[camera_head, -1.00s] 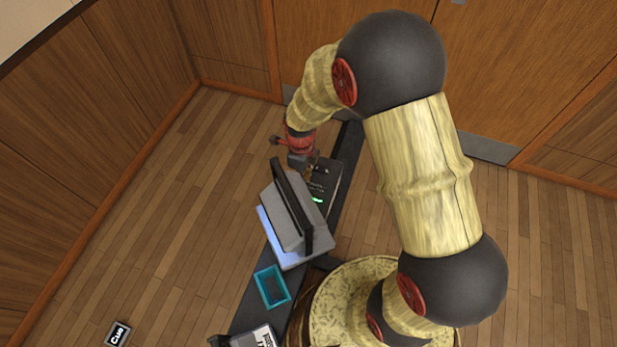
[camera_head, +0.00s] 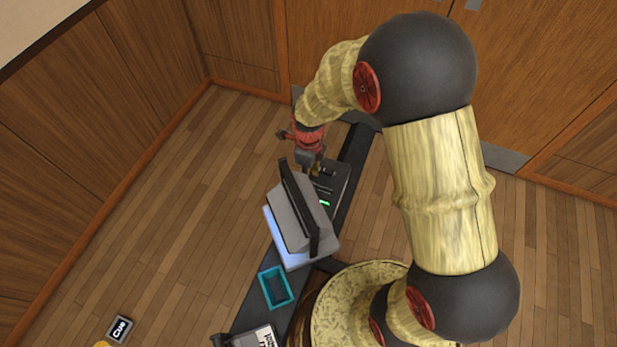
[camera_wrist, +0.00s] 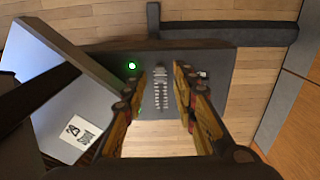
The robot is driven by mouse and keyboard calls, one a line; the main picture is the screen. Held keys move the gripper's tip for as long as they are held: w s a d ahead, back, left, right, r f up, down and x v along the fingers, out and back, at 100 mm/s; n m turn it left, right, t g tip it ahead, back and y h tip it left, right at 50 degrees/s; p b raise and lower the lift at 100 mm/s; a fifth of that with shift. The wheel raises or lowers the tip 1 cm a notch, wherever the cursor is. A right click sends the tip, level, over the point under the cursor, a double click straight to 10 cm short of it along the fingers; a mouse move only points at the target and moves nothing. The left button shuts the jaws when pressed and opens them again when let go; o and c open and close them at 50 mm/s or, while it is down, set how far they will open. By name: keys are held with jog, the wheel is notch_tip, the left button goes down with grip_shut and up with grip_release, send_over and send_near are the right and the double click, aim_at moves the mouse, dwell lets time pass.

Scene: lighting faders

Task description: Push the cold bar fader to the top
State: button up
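The dark fader panel (camera_head: 338,186) lies on the narrow black bench, with a green light at its near end. In the wrist view the panel (camera_wrist: 222,100) is beneath my gripper, and a pale fader track with tick marks (camera_wrist: 160,93) shows between the fingers. I cannot tell which fader is the cold bar one; no readable label shows. My gripper (camera_wrist: 163,72) has its two fingers apart with nothing between them but the view of the panel. In the head view my gripper (camera_head: 315,172) is low over the panel's far end; contact cannot be told.
A grey console with a raised screen (camera_head: 300,212) stands close beside the panel. A teal open tray (camera_head: 275,288) sits nearer on the bench. A small Cue box (camera_head: 120,329) is at lower left. A dark bar (camera_wrist: 230,33) runs past the panel.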

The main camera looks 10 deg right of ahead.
notch_tip(320, 180, up, 10)
jog(key=shift+f, duration=0.25)
dwell(0.5)
